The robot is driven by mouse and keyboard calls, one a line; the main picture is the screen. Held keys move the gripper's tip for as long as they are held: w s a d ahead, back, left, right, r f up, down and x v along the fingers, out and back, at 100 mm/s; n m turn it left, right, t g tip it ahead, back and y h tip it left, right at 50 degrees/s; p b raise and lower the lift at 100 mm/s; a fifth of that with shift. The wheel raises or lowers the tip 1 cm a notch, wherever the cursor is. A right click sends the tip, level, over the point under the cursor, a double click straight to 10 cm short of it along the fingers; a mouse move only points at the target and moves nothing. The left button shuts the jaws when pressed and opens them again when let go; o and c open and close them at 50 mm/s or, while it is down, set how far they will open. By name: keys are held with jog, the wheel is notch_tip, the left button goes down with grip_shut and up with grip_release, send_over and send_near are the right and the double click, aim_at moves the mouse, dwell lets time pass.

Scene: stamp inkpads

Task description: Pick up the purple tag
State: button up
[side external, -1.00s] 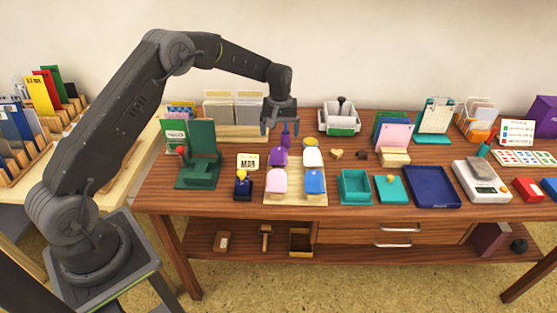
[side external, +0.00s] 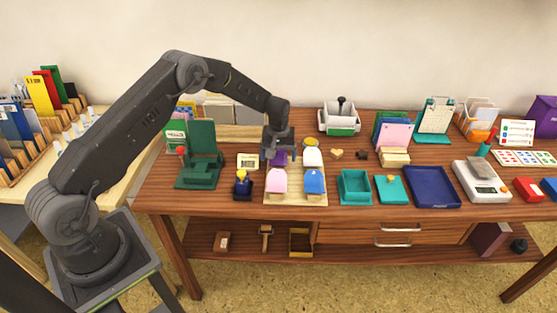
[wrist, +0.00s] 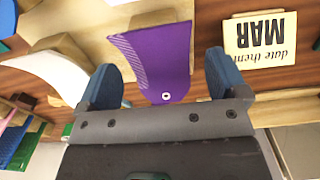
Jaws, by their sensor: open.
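The purple tag (wrist: 158,58) is a curved purple piece with a small pale hole near one end. It rests on the light wooden board (side external: 296,199), at the back left among the tags there. My gripper (wrist: 158,85) is open, with a blue fingertip on each side of the tag's holed end and visible gaps between. In the side view my gripper (side external: 278,154) is low over the tag (side external: 279,160) and hides part of it. I cannot tell whether the fingers touch the board.
A white tag (side external: 312,158) stands close to the right, with a pink tag (side external: 277,180) and a blue tag (side external: 315,182) in front. A date card (side external: 248,161) lies to the left. A dark green stand (side external: 201,158) is farther left.

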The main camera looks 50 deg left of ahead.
jog(key=shift+c, duration=0.4)
jog(key=c, duration=0.9)
